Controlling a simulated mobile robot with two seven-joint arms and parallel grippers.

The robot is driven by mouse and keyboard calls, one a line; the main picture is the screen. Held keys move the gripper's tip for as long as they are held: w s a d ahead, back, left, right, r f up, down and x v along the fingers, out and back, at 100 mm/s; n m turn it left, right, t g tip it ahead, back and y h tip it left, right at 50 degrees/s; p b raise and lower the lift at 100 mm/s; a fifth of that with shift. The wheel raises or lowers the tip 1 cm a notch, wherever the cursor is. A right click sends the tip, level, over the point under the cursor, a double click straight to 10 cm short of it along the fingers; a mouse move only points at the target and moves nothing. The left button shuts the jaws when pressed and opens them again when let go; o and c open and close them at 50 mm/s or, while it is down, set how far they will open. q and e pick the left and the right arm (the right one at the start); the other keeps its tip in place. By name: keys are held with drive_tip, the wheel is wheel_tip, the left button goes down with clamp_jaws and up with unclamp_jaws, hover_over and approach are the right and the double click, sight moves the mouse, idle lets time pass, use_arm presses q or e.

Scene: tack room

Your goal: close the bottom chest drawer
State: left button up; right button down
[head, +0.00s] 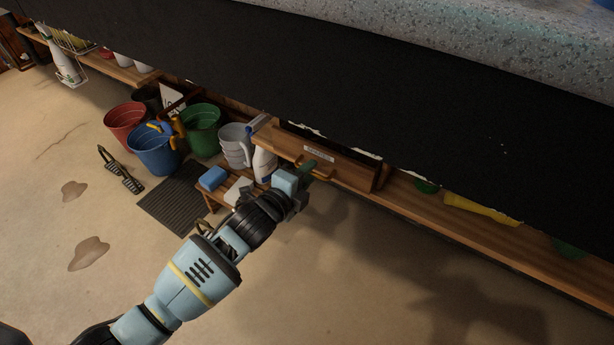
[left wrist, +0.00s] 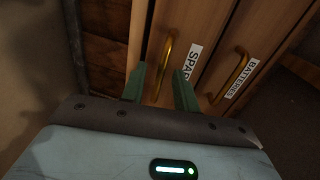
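The bottom chest drawer (head: 345,174) shows in the head view with a wooden front, a white label and a brass handle (head: 325,187). It appears to stand forward from beneath the dark overhang. In the left wrist view its front (left wrist: 201,30) carries a label starting "SPA", partly hidden by a finger. My left gripper (head: 304,176) is at the drawer front. In the left wrist view its two green fingers (left wrist: 159,78) are apart, one on each side of the brass handle (left wrist: 165,62). I cannot tell whether they touch it. My right gripper is out of view.
A drawer labelled "BATTERIES" (left wrist: 259,50) is beside it. A low wooden stool with a spray bottle (head: 264,165) and a blue sponge (head: 213,178) stands left of the drawer. Red, blue and green buckets (head: 200,130) stand farther left. The floor (head: 300,290) in front is clear.

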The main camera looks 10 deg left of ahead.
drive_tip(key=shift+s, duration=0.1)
use_arm(q)
clamp_jaws()
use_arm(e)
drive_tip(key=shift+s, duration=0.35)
use_arm(q)
drive_tip(key=w, duration=0.2)
drive_tip(key=w+d+b, duration=0.1)
drive_tip(key=shift+w+d+r, duration=0.1)
drive_tip(key=shift+w+r, duration=0.05)
drive_tip(key=shift+w, duration=0.2)
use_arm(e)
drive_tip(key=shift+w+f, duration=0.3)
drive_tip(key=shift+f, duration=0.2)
